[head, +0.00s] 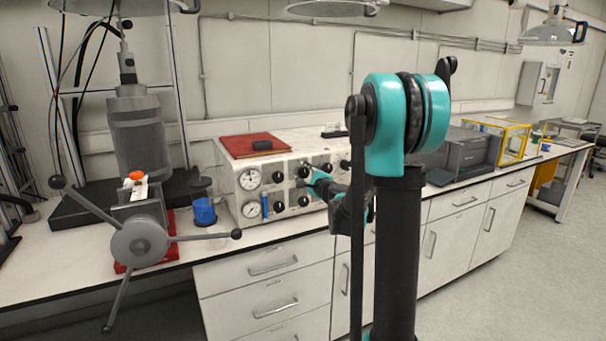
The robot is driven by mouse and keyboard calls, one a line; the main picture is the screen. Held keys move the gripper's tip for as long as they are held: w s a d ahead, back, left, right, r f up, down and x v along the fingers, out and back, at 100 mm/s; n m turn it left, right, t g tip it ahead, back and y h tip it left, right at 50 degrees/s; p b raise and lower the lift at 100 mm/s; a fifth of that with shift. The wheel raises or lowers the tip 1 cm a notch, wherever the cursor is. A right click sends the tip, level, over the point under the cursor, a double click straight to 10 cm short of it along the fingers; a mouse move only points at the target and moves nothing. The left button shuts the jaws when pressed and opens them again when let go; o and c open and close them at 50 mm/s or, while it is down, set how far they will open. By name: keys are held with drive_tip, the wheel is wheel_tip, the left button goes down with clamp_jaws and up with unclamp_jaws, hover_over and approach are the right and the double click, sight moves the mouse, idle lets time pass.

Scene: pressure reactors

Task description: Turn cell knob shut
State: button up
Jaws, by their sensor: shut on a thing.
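A white control box (233,193) stands on the bench, with gauges (249,179) and several black knobs (278,178) on its front panel. My gripper (308,179) is at the panel's front, shut on a knob in the upper middle of it. My gripper and its fingers hide most of this knob, so its turn angle and any label cannot be read. My arm crosses the right part of the panel and hides some of it.
A grey machine (466,151) and a yellow-framed case (513,140) stand farther right.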

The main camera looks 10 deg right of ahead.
drive_tip(key=o, duration=1.2)
drive_tip(key=shift+s, duration=0.1)
drive_tip(key=v, duration=1.2)
